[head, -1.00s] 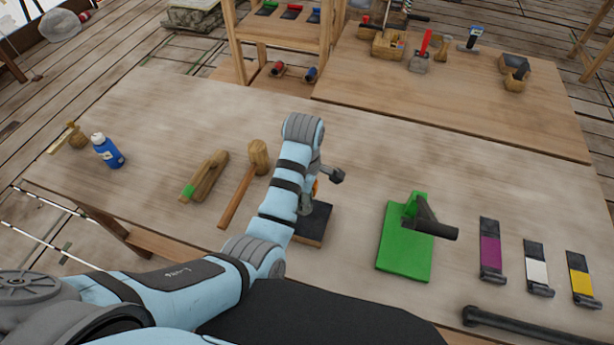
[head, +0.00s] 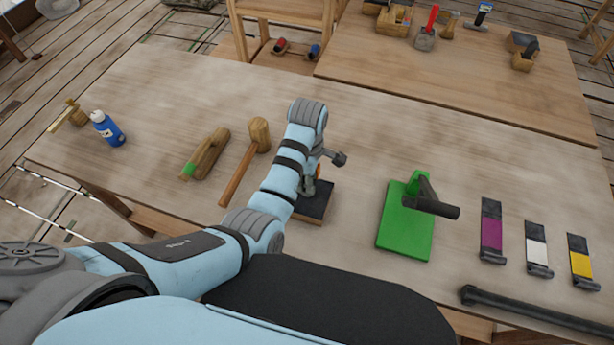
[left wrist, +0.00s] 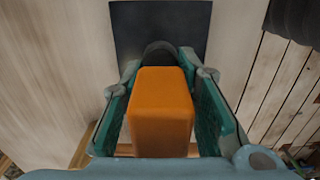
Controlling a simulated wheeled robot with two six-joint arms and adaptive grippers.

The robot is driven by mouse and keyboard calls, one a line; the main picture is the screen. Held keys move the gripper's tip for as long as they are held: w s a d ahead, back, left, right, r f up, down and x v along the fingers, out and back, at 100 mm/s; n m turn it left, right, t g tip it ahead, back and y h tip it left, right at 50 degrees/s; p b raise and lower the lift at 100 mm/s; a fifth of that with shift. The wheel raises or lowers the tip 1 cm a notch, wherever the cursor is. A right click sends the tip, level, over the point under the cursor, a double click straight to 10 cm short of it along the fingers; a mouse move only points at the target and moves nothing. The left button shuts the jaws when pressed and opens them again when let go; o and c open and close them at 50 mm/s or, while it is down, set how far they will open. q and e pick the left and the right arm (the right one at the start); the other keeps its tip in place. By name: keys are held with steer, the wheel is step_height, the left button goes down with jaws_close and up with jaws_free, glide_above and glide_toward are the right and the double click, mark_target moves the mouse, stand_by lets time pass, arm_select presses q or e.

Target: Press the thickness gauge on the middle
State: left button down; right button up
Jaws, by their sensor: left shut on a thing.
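My left gripper (left wrist: 162,100) is shut on an orange block-shaped handle (left wrist: 161,105), which seems to be the thickness gauge. A dark rounded part shows just beyond the handle. A square black pad on a wooden base (left wrist: 130,35) lies below and beyond it in the left wrist view. In the head view my left gripper (head: 309,187) is over the pad (head: 319,203), partly hidden by my own arm. The lower end of the held thing is hidden, so I cannot tell whether it touches the pad. My right gripper is not in view.
Right of the pad stands a green base with a dark handle (head: 405,232). Purple (head: 491,232), white (head: 537,253) and yellow (head: 581,262) strips lie further right. A mallet (head: 257,134), a wooden tool (head: 206,157) and a blue bottle (head: 109,130) are to the left.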

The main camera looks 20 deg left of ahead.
arm_select(q)
steer(key=shift+w+f, duration=0.1)
steer(key=shift+f, duration=0.3)
steer(key=shift+f+b, duration=0.35)
steer(key=shift+f, duration=0.45)
stand_by(1.5)
steer(key=shift+r+p, duration=0.1)
steer(key=shift+p, duration=0.2)
step_height(320, 180, up, 4)
steer(key=shift+f, duration=0.15)
steer(key=shift+r, duration=0.6)
